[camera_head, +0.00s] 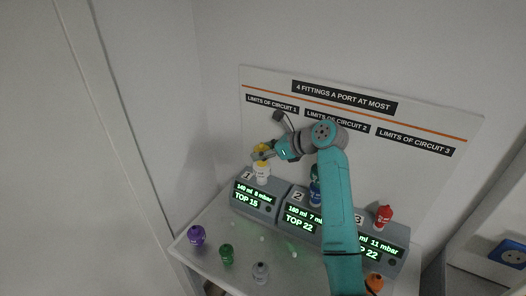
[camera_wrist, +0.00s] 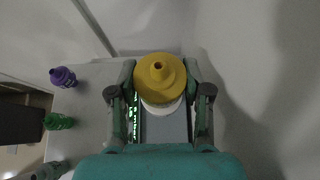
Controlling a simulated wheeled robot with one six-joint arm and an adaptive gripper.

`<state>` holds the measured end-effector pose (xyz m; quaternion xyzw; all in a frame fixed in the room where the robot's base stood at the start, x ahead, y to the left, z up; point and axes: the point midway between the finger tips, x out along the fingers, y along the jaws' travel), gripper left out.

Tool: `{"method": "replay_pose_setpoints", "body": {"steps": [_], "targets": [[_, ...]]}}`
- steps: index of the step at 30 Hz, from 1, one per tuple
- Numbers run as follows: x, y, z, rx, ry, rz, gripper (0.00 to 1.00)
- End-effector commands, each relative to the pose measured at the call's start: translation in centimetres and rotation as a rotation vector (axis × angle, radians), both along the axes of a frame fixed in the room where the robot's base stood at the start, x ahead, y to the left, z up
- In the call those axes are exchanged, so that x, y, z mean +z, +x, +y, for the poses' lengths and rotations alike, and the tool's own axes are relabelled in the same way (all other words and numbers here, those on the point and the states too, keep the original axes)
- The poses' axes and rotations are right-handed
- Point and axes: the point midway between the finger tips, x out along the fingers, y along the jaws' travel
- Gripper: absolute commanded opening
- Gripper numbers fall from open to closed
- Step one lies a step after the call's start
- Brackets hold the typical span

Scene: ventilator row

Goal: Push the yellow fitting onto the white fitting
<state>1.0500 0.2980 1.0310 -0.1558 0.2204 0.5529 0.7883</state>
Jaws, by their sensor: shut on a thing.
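The yellow fitting (camera_head: 261,149) is held by my gripper (camera_head: 258,154) above port 1. In the wrist view the yellow fitting (camera_wrist: 160,76) sits between the two fingers of my gripper (camera_wrist: 160,88). The white fitting (camera_head: 262,171) stands on the unit marked 1, directly below the yellow one. In the wrist view a white rim (camera_wrist: 163,106) shows just under the yellow fitting. The two look stacked or very close; I cannot tell whether they are fully joined.
A purple fitting (camera_head: 197,235), a green fitting (camera_head: 227,254) and a grey fitting (camera_head: 261,272) stand on the table's front left. A blue fitting (camera_head: 315,192) is on unit 2, partly behind my arm. A red fitting (camera_head: 384,214) is on unit 3. An orange fitting (camera_head: 374,283) stands front right.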

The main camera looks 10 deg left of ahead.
Motion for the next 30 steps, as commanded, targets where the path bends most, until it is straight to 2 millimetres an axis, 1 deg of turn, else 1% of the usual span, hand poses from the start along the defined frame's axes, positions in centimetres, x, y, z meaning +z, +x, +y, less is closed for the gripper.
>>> {"method": "replay_pose_setpoints", "body": {"steps": [1, 9, 10, 13, 14, 24, 28, 30], "targets": [[-0.4, -0.1, 0.0, 0.0, -0.003, 0.006, 0.0], [-0.5, -0.1, 0.0, 0.0, -0.005, 0.008, 0.0], [-0.5, -0.1, 0.0, 0.0, -0.005, 0.008, 0.51], [-0.5, -0.1, 0.0, 0.0, -0.004, 0.008, 0.76], [-0.5, -0.1, 0.0, 0.0, -0.004, 0.008, 0.78], [-0.2, 0.0, -0.1, -0.001, -0.002, 0.003, 0.78], [0.4, -0.3, -0.9, -0.002, -0.001, 0.002, 0.78], [0.9, -0.5, -1.8, -0.004, -0.002, 0.002, 0.78]]}}
